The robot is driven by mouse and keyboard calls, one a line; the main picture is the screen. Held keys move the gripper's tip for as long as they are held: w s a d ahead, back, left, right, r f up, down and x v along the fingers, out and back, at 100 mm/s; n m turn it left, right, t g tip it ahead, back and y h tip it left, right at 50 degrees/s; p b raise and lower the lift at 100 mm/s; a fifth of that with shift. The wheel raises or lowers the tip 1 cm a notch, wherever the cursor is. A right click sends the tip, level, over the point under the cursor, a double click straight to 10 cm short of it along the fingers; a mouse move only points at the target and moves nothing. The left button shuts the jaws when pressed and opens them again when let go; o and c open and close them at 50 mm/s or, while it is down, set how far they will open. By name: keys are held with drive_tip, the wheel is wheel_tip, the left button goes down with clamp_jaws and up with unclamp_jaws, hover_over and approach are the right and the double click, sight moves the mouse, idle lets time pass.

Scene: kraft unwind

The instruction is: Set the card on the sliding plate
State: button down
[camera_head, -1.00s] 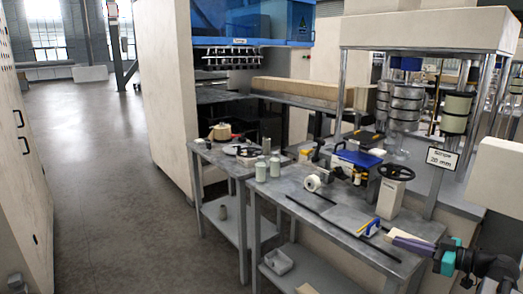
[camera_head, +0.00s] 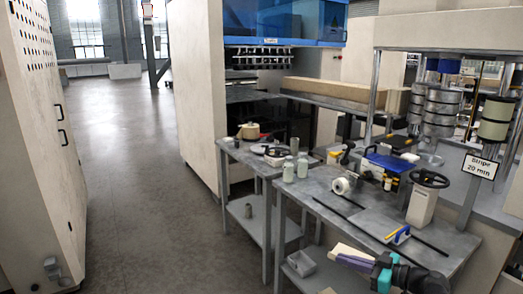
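My gripper (camera_head: 352,262) is at the lower right, in front of the bench's near edge, pointing left. It has purple fingers and a teal body. A cream card (camera_head: 346,250) sticks out at its fingertips, and the fingers look shut on it. Part of the card is hidden by the fingers. A flat, lighter grey plate (camera_head: 378,221) lies on the bench beside dark rods and seems to be the sliding plate; its outline is hard to make out. The card is apart from it, nearer to me.
The bench (camera_head: 322,188) carries a white roll (camera_head: 343,186), a blue-topped device (camera_head: 388,161), a handwheel on a pale block (camera_head: 424,200) and a blue-and-yellow tool (camera_head: 398,236). Bottles (camera_head: 289,170) stand on the left. The floor (camera_head: 140,190) at left is clear.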

drive_tip(key=w+a+f, duration=0.2)
drive_tip(key=a, duration=0.7)
drive_tip(key=shift+w+a+f+n+g+y, duration=0.2)
drive_tip(key=shift+f+n+g+y, duration=0.1)
drive_tip(key=shift+n+g+y, duration=0.1)
drive_tip(key=shift+s, duration=0.1)
